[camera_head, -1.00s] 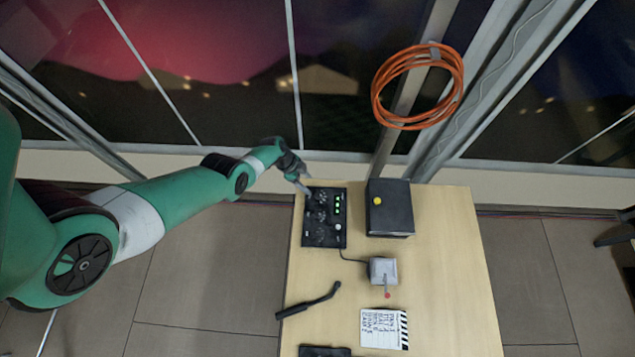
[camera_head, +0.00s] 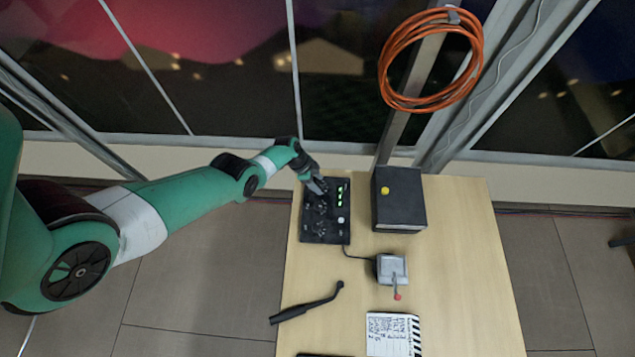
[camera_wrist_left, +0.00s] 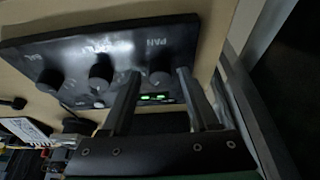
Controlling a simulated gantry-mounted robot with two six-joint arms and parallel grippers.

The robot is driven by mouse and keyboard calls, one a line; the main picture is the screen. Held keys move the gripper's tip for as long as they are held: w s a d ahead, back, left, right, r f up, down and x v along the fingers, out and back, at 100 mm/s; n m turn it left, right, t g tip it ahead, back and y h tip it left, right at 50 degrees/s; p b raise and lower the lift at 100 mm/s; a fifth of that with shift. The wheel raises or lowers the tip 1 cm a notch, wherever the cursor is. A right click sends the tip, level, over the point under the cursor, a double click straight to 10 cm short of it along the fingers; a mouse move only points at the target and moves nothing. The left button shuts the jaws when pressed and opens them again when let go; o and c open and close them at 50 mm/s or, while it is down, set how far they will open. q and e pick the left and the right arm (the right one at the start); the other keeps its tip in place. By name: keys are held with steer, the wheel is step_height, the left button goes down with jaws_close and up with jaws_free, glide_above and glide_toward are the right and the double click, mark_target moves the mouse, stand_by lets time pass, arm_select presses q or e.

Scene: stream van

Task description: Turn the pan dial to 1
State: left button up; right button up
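A black control panel (camera_head: 324,232) lies on the wooden table, with a row of dark knobs and lit green lights. In the left wrist view the panel (camera_wrist_left: 75,40) shows three knobs; the lettering above the right one appears to read PAN. My left gripper (camera_head: 318,187) is over the panel's far end. In the wrist view my left gripper (camera_wrist_left: 158,72) is open, one finger on each side of the pan dial (camera_wrist_left: 160,76). I cannot tell whether the fingers touch it. The dial's setting is not readable. My right gripper is not in view.
A black box with a yellow button (camera_head: 400,205) stands right of the panel. A grey joystick box (camera_head: 390,268), a black handle (camera_head: 305,305) and a clapperboard with writing (camera_head: 393,335) lie nearer. An orange cable coil (camera_head: 430,100) hangs behind. The table's right side (camera_head: 465,250) is clear.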

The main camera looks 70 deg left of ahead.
arm_select(q)
jaws_close()
steer(key=shift+d+n, duration=0.1)
steer(key=shift+n, duration=0.3)
steer(key=n+y+p, duration=0.1)
steer(key=n+p, duration=0.1)
steer(key=shift+d+n, duration=0.1)
steer(key=shift+n, duration=0.3)
steer(key=n+y+p, duration=0.1)
steer(key=n+y, duration=0.1)
steer(key=n, duration=0.2)
steer(key=shift+d+n, duration=0.1)
steer(key=shift+n, duration=0.2)
steer(key=n+y, duration=0.1)
steer(key=n, duration=0.2)
steer(key=shift+d+f+n+y, duration=0.1)
steer(key=shift+n+y, duration=0.2)
steer(key=n+g+y+b, duration=0.1)
steer(key=n, duration=0.2)
steer(key=shift+w+b, duration=0.1)
steer(key=shift+b, duration=0.25)
steer(key=shift+n+g+b, duration=0.4)
steer(key=shift+n+g, duration=0.1)
steer(key=shift+n, duration=1)
